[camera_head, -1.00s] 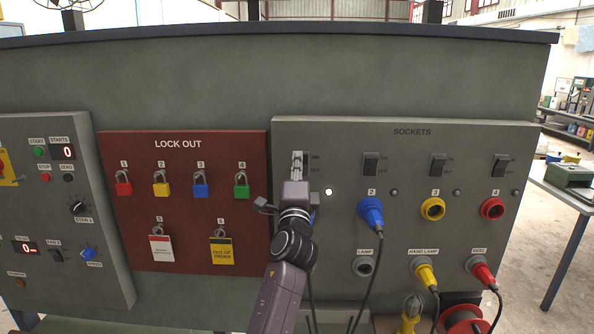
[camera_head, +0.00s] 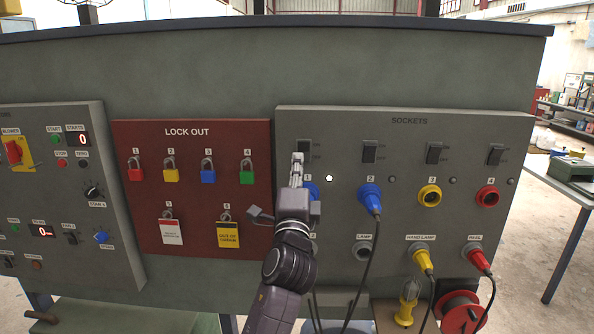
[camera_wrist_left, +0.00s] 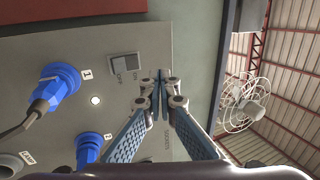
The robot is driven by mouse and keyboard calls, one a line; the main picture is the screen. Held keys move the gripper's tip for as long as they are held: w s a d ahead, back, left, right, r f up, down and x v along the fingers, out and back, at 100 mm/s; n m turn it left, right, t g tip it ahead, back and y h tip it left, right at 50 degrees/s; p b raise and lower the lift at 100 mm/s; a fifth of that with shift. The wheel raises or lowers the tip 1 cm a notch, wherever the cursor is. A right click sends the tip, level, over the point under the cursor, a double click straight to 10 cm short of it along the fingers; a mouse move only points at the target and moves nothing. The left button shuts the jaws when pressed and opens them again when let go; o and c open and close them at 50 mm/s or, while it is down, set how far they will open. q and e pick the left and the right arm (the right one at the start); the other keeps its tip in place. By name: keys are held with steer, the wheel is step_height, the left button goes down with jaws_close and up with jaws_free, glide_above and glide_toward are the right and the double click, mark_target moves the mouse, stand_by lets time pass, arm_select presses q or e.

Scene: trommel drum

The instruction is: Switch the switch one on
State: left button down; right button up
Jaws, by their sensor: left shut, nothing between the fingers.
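Switch one (camera_head: 304,146) is the leftmost dark rocker on the grey sockets panel, with ON and OFF labels beside it. It also shows in the left wrist view (camera_wrist_left: 124,67); its rocker position is hard to tell. The round lamp (camera_head: 329,178) by it is bright white, while the lamps by the other switches are dark. My left gripper (camera_head: 297,158) is shut and empty, its tips overlapping the switch's lower part in the head view. In the left wrist view the fingertips (camera_wrist_left: 161,76) are beside the switch; contact is not clear. My right gripper is not in view.
Below switch one, a blue plug (camera_head: 312,190) is partly behind my gripper; another blue plug (camera_head: 369,197) stands to its right with a hanging cable. The red lock-out board (camera_head: 192,190) with several padlocks is on the left.

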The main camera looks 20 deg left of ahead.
arm_select(q)
steer(key=shift+s+d+f, duration=0.1)
steer(key=shift+s+d, duration=0.15)
steer(key=shift+s, duration=0.7)
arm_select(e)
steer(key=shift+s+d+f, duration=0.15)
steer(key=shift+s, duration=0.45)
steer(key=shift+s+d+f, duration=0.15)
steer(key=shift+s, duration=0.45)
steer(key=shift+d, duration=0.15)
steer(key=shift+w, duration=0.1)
